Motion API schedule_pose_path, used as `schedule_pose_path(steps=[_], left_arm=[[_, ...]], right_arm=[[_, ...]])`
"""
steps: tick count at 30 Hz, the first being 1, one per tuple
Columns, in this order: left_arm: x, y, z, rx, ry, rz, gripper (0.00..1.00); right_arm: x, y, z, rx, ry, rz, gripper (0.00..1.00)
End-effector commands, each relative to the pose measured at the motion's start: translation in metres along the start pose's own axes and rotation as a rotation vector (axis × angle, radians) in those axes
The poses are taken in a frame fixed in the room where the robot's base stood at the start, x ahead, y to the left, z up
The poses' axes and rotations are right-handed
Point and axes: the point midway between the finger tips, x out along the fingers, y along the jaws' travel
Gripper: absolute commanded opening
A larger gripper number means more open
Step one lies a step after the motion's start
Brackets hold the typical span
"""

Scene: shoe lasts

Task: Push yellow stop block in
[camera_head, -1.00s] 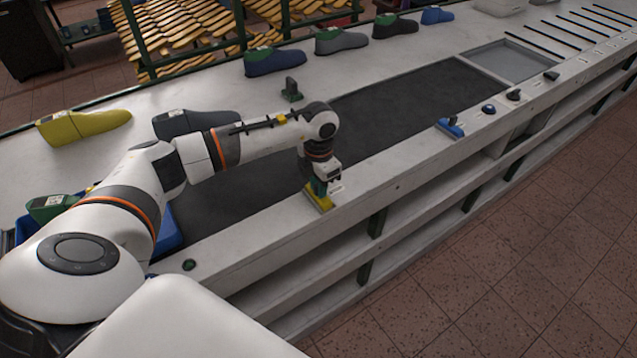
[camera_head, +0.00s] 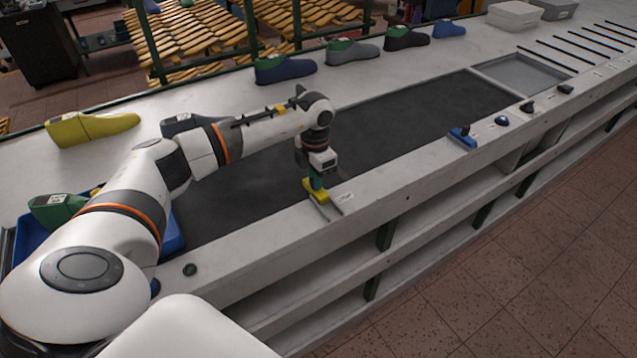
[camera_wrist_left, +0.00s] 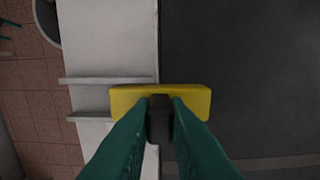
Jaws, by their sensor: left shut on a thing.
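The yellow stop block (camera_head: 321,196) is at the front edge of the dark belt, at the inner end of a short pair of grey rails (camera_head: 331,207). In the left wrist view the yellow block (camera_wrist_left: 190,101) lies crosswise, partly over the pale ledge and partly over the dark belt. My left gripper (camera_head: 317,186) points down at it; its green fingers (camera_wrist_left: 159,121) are shut on the block's dark knob (camera_wrist_left: 159,128). The fingers hide part of the block. My right gripper is not in view.
The dark belt (camera_head: 420,115) runs along the bench. A blue stop block (camera_head: 462,136) sits farther right on the front ledge. Shoe lasts stand along the back, including a yellow one (camera_head: 92,127). A blue bin (camera_head: 172,236) is at left.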

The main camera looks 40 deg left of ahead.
Motion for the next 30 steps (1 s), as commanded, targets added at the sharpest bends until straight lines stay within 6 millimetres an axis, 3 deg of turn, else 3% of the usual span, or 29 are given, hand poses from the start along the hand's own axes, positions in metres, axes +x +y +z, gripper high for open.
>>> schedule_pose_path(steps=[2, 3, 7, 19, 30], left_arm=[[-0.003, -0.004, 0.000, -0.005, 0.004, -0.008, 0.00], [-0.004, -0.004, 0.000, -0.006, 0.004, -0.009, 0.18], [-0.003, -0.004, 0.000, -0.005, 0.004, -0.007, 0.36], [-0.011, -0.002, -0.001, -0.002, 0.006, -0.005, 0.36], [-0.085, -0.003, -0.001, -0.003, 0.009, -0.007, 0.36]], right_arm=[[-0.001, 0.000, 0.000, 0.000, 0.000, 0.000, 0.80], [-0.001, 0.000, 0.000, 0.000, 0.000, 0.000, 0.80], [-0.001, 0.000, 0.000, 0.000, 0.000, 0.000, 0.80], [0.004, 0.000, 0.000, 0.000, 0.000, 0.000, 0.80], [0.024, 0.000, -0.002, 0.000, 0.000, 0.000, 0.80]])
